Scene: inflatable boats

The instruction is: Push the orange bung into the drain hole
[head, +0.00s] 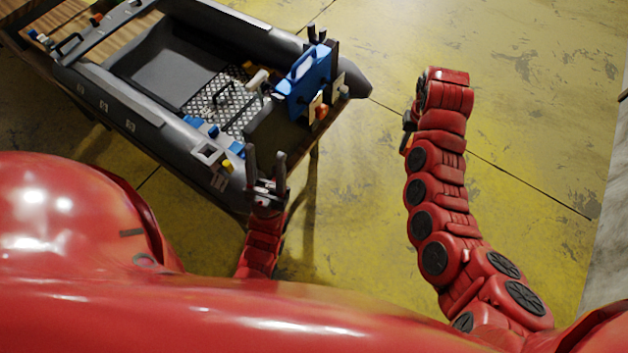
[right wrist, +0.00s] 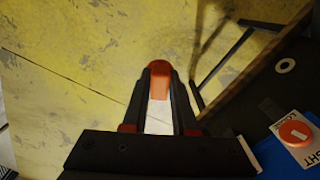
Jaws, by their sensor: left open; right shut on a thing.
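The orange bung (right wrist: 159,82) is between the two dark fingers of my right gripper (right wrist: 160,98) in the right wrist view. The fingers are shut on it, and its rounded end shows beyond their tips. In the head view my right gripper (head: 408,122) is over bare floor, right of the boat and apart from it. A pale ring (right wrist: 285,66) on the boat's dark stern board, at the right of the wrist view, looks like the drain hole. My left gripper (head: 266,172) is open and empty beside the boat's near stern corner.
The grey inflatable boat (head: 120,115) rests on a wooden stand. At its stern are a blue case (head: 309,77) and a round orange knob (right wrist: 296,132) on a white lettered plate. Yellow floor is clear between the boat and my right arm.

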